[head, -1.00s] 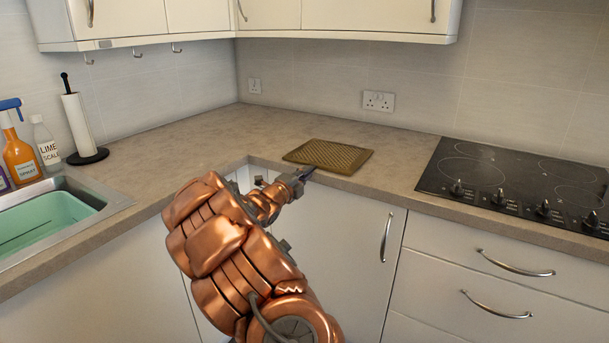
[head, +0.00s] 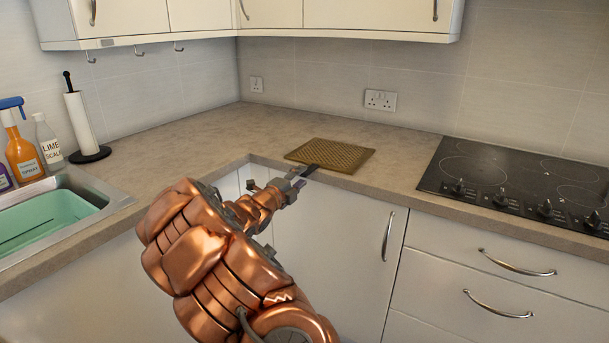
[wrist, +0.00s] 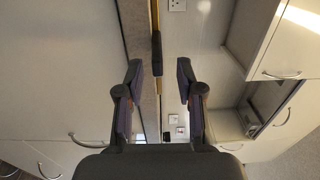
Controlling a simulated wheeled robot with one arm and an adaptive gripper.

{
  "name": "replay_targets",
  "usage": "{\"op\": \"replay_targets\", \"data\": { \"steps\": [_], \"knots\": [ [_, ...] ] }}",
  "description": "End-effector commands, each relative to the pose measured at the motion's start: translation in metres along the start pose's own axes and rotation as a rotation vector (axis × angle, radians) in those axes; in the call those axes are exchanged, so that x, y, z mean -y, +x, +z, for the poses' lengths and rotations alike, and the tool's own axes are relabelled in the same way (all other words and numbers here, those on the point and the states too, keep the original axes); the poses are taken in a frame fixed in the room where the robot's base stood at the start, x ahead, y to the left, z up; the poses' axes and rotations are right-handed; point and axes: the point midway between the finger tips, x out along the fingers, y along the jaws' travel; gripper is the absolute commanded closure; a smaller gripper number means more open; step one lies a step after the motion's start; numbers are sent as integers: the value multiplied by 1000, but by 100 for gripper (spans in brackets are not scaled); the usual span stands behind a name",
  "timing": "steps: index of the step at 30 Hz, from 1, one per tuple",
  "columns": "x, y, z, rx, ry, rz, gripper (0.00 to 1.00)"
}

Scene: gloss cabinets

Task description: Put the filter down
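The filter (head: 338,154) is a flat, brass-coloured mesh panel lying on the countertop near its front edge. A short dark piece (head: 311,170) shows at its front left edge. In the wrist view the filter is a thin yellowish strip seen edge-on (wrist: 155,14), with a dark part (wrist: 157,52) on the line between my fingers. My gripper (head: 298,178) is just in front of the filter, at the counter edge. In the wrist view my gripper (wrist: 159,75) has its two fingers well apart, with a gap on each side of the strip and nothing held.
The worktop (head: 215,125) behind and left of the filter is clear. A black hob (head: 515,180) lies to the right. A sink (head: 50,215) with a green basin, bottles and a paper-towel holder (head: 82,125) stand left. Cabinet doors (head: 335,240) are below the counter.

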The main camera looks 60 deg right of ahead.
Motion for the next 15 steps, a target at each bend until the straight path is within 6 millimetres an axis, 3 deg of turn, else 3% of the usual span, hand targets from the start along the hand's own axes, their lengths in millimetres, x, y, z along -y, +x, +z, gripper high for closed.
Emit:
{"op": "replay_targets", "data": {
  "steps": [6,15],
  "knots": [
    [1,-35,2,4,-1,-1,63],
    [-1,-68,1,2,-2,1,63]
  ]
}}
